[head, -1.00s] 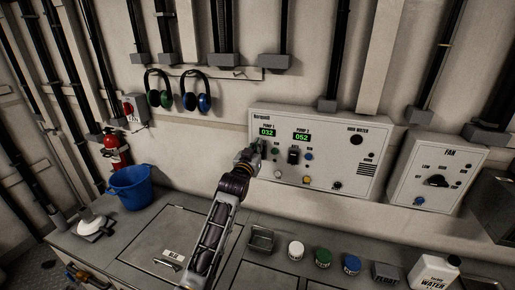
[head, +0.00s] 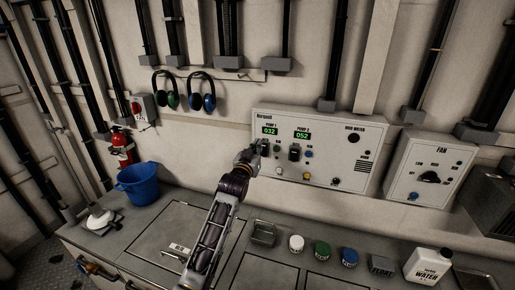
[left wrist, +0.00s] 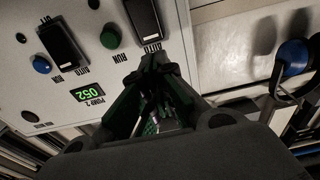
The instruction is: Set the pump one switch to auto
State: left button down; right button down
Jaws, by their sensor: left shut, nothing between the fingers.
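The grey control panel (head: 345,147) on the wall has green displays for pump 1 (head: 270,131) and pump 2 (head: 303,135). My left gripper (head: 260,149) is shut and empty at the panel's left part, hiding the pump one switch in the head view. The left wrist view is upside down. There the black pump one switch (left wrist: 145,18) stands beside a green button (left wrist: 110,36), and my closed fingertips (left wrist: 156,64) are close to its labelled end. I cannot tell whether they touch it, nor its setting. The pump two switch (left wrist: 62,42) is farther left. My right gripper is not in view.
A fan box (head: 431,172) hangs right of the panel. Below, the counter holds a metal tray (head: 264,235), several round lidded containers and a white water jug (head: 428,265). Ear muffs (head: 202,92) hang at the upper left. A blue bucket (head: 139,184) stands at the left.

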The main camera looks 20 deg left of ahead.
pick_arm(q)
jog(key=shift+s, duration=0.4)
jog(key=shift+s, duration=0.1)
jog(key=s+r+b, duration=0.1)
jog(key=s, duration=0.7)
jog(key=shift+s+a+r, duration=0.2)
jog(key=shift+s+r, duration=0.1)
jog(key=shift+s, duration=0.1)
jog(key=shift+s, duration=0.1)
dwell(0.4)
